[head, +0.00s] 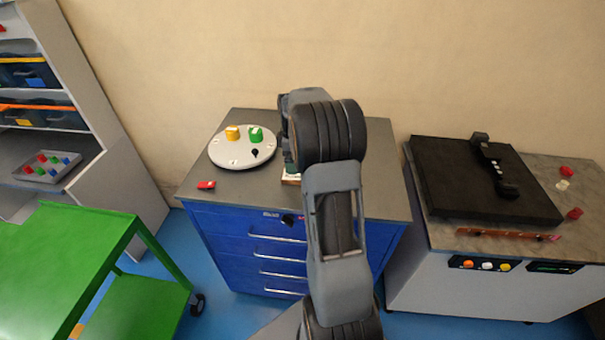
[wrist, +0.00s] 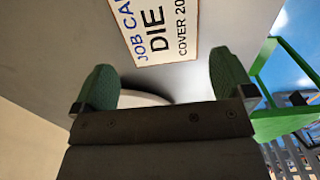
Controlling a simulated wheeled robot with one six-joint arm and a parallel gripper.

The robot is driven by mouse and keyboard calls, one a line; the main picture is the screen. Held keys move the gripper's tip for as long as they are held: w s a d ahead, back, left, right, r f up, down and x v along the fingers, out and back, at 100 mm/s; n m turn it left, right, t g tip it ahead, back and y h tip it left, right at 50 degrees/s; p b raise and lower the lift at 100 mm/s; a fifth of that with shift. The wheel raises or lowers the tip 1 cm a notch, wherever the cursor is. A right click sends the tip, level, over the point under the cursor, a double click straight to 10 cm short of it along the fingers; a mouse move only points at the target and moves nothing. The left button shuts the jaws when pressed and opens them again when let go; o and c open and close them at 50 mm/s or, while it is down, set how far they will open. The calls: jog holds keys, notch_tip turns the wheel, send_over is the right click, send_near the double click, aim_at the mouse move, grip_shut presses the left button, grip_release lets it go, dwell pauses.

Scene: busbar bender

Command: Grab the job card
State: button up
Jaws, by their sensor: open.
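The job card (wrist: 165,32) is a white card with blue, black and dark lettering that reads "JOB CA", "DIE" and "COVER 20" before it is cut off. It lies at the top middle of the wrist view, on a grey surface. My gripper (wrist: 163,80) is open, with its two green-padded fingers apart and nothing between them. The card shows beyond the gap between the fingers. In the head view my arm hides most of the gripper and the card; a small pale edge (head: 291,179) shows beside the arm, and I cannot tell if it is the card.
A black machine (head: 465,185) stands right, a green cart (head: 60,260) left.

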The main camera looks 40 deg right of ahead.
jog(key=shift+s+f+p, duration=0.1)
jog(key=shift+f+p, duration=0.5)
jog(key=shift+f, duration=2.1)
jog(key=shift+c, duration=0.4)
jog(key=c, duration=0.5)
jog(key=shift+r, duration=0.1)
jog(key=shift+c, duration=0.2)
